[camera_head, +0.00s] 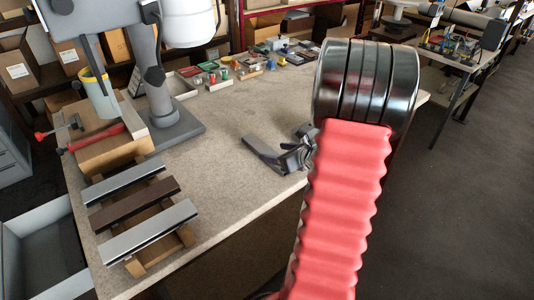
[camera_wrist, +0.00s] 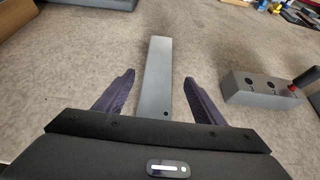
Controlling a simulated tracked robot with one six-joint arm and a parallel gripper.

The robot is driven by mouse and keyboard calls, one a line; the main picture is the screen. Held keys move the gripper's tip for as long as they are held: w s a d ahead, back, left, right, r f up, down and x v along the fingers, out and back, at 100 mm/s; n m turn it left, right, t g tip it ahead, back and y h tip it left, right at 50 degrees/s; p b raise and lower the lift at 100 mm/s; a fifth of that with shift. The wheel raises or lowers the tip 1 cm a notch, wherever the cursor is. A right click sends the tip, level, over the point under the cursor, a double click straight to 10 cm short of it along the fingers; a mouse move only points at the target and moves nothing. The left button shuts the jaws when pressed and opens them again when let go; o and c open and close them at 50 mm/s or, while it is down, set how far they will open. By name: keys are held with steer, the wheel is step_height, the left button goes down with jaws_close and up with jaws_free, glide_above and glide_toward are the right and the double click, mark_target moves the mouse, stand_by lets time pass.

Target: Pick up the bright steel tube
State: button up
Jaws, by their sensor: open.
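In the wrist view a long, flat-sided grey metal piece (camera_wrist: 158,76), likely the steel tube, lies lengthwise between the two dark fingers of my gripper (camera_wrist: 158,76). A small dark hole shows near its closer end. The fingers are open, with a gap on each side of the piece. In the head view my gripper (camera_head: 270,154) is low over the table, partly hidden by my red arm. Two bright silver profiles (camera_head: 150,230) (camera_head: 124,184) and a brown profile (camera_head: 135,205) lie on a wooden rack at the left.
A drill press base (camera_head: 180,128) stands at the back left of the table (camera_head: 228,195). Small coloured parts (camera_head: 225,73) lie at the back. The table's front middle is clear.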

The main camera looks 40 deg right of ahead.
mark_target(267, 151)
steer(key=x, duration=0.4)
steer(key=shift+a+f, duration=0.1)
steer(key=shift+f, duration=0.05)
stand_by(0.4)
steer(key=c, duration=1.6)
steer(key=shift+o, duration=0.2)
step_height(267, 151, up, 10)
stand_by(0.8)
